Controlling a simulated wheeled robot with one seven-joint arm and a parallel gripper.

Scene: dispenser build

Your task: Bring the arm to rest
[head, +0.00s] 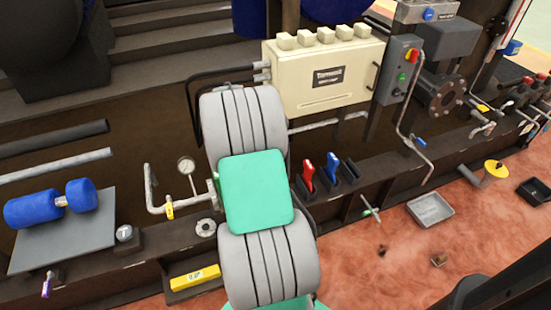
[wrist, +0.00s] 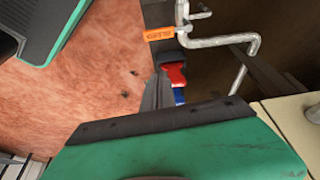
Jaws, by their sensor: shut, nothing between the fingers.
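My arm rises through the middle of the head view, with grey ribbed links and a green joint cover. My gripper cannot be made out in the head view. In the wrist view, my gripper's dark narrow fingers (wrist: 158,88) show beyond the green housing with its black edge. They are shut with nothing between them. The fingers appear close to a red handle (wrist: 175,73) in that view; I cannot tell whether they touch. The red handle (head: 307,172) and a blue handle (head: 333,166) also stand on the dark rail in the head view, right of my arm.
A cream box (head: 335,76) stands behind my arm, with a grey control box (head: 400,66) beside it. A bent pipe with a gauge (head: 186,167) stands just left of my arm.

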